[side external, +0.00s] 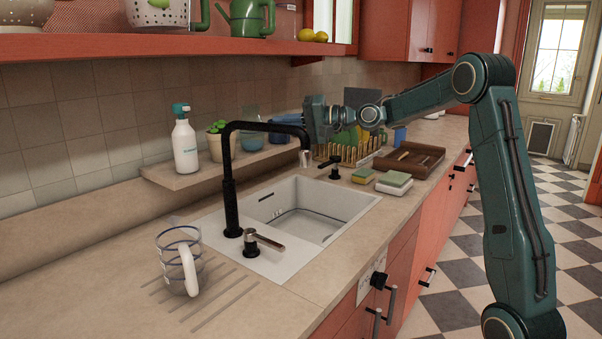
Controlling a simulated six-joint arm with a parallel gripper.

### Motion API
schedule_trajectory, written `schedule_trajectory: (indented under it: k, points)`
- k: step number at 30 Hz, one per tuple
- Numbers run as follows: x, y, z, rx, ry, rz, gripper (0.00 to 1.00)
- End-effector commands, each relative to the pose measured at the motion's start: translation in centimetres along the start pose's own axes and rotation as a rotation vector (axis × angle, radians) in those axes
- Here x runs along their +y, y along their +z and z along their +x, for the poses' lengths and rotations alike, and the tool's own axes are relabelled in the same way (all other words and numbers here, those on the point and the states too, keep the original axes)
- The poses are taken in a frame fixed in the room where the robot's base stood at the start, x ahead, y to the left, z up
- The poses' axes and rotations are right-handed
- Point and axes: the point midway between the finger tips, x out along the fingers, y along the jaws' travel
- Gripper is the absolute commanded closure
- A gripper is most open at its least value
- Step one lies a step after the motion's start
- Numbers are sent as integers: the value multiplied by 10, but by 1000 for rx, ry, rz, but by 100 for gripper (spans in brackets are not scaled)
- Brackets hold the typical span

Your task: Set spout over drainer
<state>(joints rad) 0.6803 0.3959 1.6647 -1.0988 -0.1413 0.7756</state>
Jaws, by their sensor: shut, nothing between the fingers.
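The black tap (229,190) stands upright at the left end of the white sink (335,205). Its spout (270,128) arches to the right, and its metal tip (306,157) hangs over the far part of the basin. Drainer grooves (222,303) are cut in the counter left of the sink, and a clear striped mug (190,262) with a white handle stands at them. My gripper (304,119) is shut and empty, close by the spout's outer end. I cannot tell whether it touches the spout. Its fingertips are small and hard to make out.
A low ledge behind the sink holds a white spray bottle (185,143) and a potted plant (216,142). A dish rack (345,150), brown tray (409,158) and sponges (394,181) stand beyond the sink. A red shelf (150,44) overhangs the back wall. Counter at front left is clear.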

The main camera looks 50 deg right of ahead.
Motion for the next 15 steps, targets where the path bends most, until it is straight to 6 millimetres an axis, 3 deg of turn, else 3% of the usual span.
schedule_trajectory:
  k: [15]
  points:
    - [-13,32,5,170,64,16,100]
